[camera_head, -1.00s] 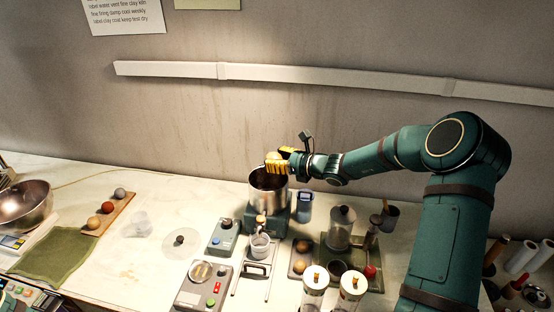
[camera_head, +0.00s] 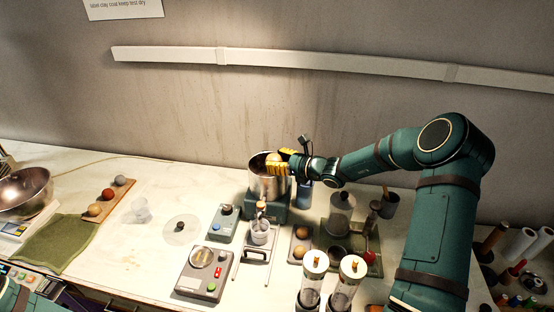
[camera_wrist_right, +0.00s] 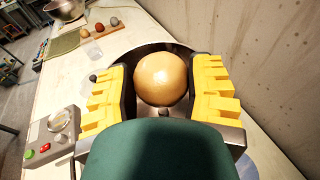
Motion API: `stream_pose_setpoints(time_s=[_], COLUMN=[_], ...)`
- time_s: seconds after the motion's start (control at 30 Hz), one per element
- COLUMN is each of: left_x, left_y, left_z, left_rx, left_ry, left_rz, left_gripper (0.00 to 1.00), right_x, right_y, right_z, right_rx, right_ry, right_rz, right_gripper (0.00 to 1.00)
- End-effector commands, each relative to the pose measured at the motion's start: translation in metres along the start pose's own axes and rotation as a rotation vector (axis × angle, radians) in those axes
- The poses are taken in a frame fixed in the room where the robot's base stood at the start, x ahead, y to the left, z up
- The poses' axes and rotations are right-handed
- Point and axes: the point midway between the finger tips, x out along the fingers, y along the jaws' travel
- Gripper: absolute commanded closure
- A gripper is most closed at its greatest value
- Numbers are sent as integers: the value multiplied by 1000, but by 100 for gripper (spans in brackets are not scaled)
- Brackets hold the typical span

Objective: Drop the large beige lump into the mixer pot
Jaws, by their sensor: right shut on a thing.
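The large beige lump (camera_wrist_right: 161,79) is a round ball between the yellow fingers of my right gripper (camera_wrist_right: 160,88), which is shut on it. In the head view the lump (camera_head: 274,157) shows small at the tip of my right gripper (camera_head: 280,163). The mixer pot (camera_head: 262,184) is a steel pot on a teal base. The gripper and lump are over the pot's mouth. In the right wrist view the pot's dark inside (camera_wrist_right: 130,62) shows behind and around the lump. My left gripper is not in view.
A wooden board (camera_head: 123,193) with several small balls lies at left, near a metal bowl (camera_head: 22,190) and green cloth (camera_head: 62,240). In front of the pot stand a small cup stand (camera_head: 258,233), control boxes (camera_head: 206,272) and two clear canisters (camera_head: 313,279). A glass jar (camera_head: 341,206) stands right.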

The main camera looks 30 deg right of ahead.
Motion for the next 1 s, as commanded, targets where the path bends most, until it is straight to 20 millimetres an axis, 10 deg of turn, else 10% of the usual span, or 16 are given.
stream_pose_setpoints(time_s=[0.03, 0.07, 0.13, 0.57, 1.0], left_x=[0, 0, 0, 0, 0], left_y=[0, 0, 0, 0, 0], left_z=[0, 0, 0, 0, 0], left_rx=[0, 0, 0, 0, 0], left_ry=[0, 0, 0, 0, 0], left_rz=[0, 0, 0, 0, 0], left_gripper=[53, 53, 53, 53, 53], right_x=[0, 0, 0, -8, -91], right_y=[0, 0, 0, 0, -1], right_z=[1, 1, 1, 0, 0], right_rx=[0, 0, 0, -1, -1], right_ry=[-1, -1, -1, 1, 2], right_rz=[0, 0, 0, 0, -3], right_gripper=[86, 36, 16, 16, 16])
